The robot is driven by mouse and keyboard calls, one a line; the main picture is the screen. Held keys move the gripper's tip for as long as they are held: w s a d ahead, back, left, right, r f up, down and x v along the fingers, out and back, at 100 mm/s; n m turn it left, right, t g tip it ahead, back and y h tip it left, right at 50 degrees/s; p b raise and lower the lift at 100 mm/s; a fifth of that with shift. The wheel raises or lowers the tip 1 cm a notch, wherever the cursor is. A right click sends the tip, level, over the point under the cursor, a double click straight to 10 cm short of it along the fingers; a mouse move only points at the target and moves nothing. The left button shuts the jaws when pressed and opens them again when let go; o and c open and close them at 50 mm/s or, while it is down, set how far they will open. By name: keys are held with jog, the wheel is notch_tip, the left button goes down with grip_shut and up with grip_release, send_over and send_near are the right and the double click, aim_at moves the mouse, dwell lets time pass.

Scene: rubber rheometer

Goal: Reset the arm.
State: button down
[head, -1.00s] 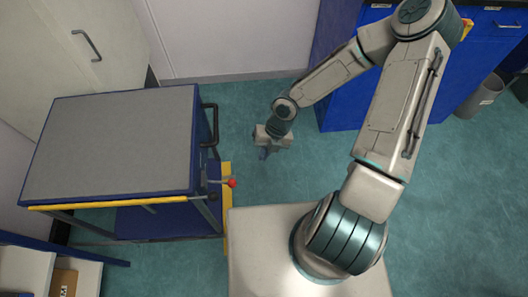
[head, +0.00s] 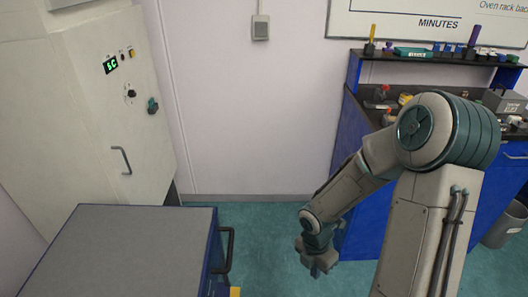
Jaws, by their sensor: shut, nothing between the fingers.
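My arm (head: 420,210) comes up from the lower right of the head view, bends at a high elbow and reaches down to the left. My gripper (head: 318,268) hangs at its end above the teal floor, right of the cart handle. It is shut and empty, small in the picture and apart from the cart and the blue bench.
A grey-topped cart (head: 125,250) with a dark handle (head: 228,250) stands lower left. Behind it is a cream cabinet (head: 80,110) with a green display. A blue bench (head: 355,150) carrying small items stands right, near a grey bin (head: 503,225). Floor between cart and bench is clear.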

jog(key=s+r+m+t, duration=0.2)
jog(key=s+r+m, duration=0.2)
jog(key=r+m, duration=0.9)
jog(key=s+r+m+t+y, duration=0.1)
jog(key=s+r+m+t, duration=0.2)
jog(key=r+m, duration=0.9)
jog(key=shift+s+d+r+m, duration=0.4)
jog(key=shift+s+m, duration=0.1)
jog(key=shift+s, duration=0.5)
jog(key=shift+a, duration=0.1)
